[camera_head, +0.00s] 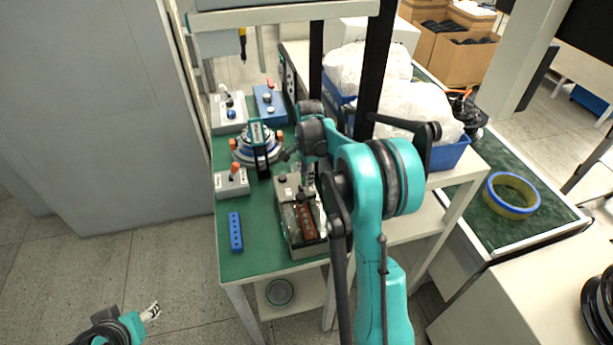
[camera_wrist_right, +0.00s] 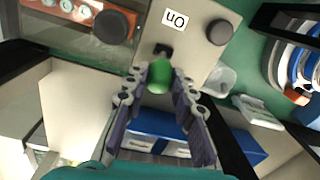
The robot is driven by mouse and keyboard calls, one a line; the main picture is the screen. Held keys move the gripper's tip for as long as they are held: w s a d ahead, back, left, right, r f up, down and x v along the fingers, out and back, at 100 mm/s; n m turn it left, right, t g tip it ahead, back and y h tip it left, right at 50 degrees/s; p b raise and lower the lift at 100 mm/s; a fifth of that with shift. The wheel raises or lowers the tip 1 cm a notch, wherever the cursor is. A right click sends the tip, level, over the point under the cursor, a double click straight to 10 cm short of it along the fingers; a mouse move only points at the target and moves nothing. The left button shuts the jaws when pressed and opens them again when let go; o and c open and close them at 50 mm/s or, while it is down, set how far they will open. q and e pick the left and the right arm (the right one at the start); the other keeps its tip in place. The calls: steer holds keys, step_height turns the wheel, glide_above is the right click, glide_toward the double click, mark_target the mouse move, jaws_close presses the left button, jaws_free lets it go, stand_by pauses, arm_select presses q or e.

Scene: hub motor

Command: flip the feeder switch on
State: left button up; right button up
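The grey control box (camera_head: 287,188) stands on the green table top. In the right wrist view, its grey face (camera_wrist_right: 205,62) bears an upside-down "ON" label, a dark round knob (camera_wrist_right: 219,32) and a switch with a green tip (camera_wrist_right: 159,77). My right gripper (camera_wrist_right: 160,82) is open, with one fingertip on either side of the green tip; I cannot tell whether they touch it. In the head view, my right gripper (camera_head: 307,178) is over the box and hides part of it. My left gripper (camera_head: 151,312) is low at the left, away from the table; its opening is unclear.
On the table are a small grey box with an orange-tipped lever (camera_head: 232,183), a blue holed block (camera_head: 236,231), a round blue-and-white device (camera_head: 245,150) and a blue switch box (camera_head: 270,104). Blue bins with plastic bags (camera_head: 415,108) stand to the right.

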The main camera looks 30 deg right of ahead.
jaws_close()
steer(key=shift+a, duration=0.15)
steer(key=shift+w+a+r+h, duration=0.15)
steer(key=shift+a+h, duration=0.3)
steer(key=shift+h, duration=0.45)
steer(key=shift+w+a+g+h, duration=0.15)
steer(key=shift+a+g+h, duration=0.4)
steer(key=shift+h, duration=0.65)
steer(key=h+b, duration=0.1)
steer(key=a+h, duration=0.1)
steer(key=shift+w+a+f+h+b, duration=0.15)
steer(key=shift+a+f+h+b, duration=0.05)
steer(key=shift+h+b, duration=0.15)
steer(key=shift+w+a+f+g+h+b, duration=0.1)
steer(key=shift+a+g+h+b, duration=0.25)
steer(key=shift+h+b, duration=0.3)
steer(key=shift+w+a+f+g+h+b, duration=0.15)
steer(key=shift+a+h+b, duration=0.25)
steer(key=shift+h, duration=0.4)
steer(key=shift+s, duration=0.1)
